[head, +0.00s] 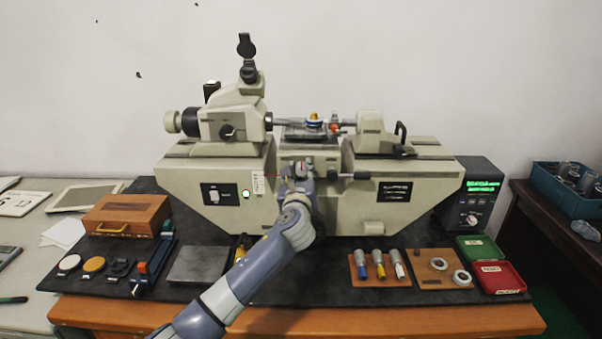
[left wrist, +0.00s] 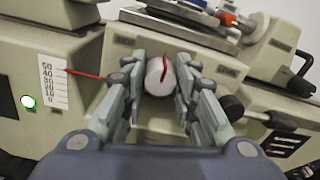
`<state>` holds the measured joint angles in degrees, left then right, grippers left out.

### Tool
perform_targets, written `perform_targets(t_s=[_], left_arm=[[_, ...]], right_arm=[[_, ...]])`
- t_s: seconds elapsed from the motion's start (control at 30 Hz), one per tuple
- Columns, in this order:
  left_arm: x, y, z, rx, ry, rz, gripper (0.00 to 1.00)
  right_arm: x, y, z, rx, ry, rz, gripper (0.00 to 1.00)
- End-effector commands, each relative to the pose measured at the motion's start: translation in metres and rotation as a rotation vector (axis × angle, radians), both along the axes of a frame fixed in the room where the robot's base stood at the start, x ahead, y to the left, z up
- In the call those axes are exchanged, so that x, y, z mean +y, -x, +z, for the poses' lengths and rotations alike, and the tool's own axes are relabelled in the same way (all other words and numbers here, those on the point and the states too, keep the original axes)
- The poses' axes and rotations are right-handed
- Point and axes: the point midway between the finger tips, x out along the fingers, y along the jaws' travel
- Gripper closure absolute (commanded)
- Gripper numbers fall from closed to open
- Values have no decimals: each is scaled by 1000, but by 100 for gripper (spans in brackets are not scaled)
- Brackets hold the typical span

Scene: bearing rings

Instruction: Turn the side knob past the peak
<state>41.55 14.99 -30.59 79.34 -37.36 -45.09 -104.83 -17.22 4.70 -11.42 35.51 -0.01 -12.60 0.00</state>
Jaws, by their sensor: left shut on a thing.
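The side knob (left wrist: 159,76) is a round pale knob with a dark red mark on its face, on the front of the measuring machine (head: 385,195). In the head view it is small and mostly behind my gripper. My left gripper (left wrist: 160,85) is shut on the knob, with a finger on each side of it; it also shows in the head view (head: 300,178). Left of the knob is a white scale (left wrist: 54,85) marked 0 to 50. A red pointer (left wrist: 85,74) touches it near its upper end, around 40 to 50. My right gripper is not in view.
A black lever knob (left wrist: 232,107) sits close right of my fingers. On the dark mat are a wooden box (head: 128,214), a grey block (head: 200,265), a holder with several micrometer heads (head: 379,267) and green and red trays (head: 498,278). A display unit (head: 480,195) stands right.

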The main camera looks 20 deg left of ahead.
Motion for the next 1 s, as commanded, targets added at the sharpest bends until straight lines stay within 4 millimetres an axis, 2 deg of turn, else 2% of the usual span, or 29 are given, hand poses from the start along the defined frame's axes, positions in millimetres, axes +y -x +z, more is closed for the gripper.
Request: perform_targets(t_s=[0.27,1.0], left_arm=[[0,0,-2,-42,150,-1,97],[0,0,-5,-235,820,-2,97]], right_arm=[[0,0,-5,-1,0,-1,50],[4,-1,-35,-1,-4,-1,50]])
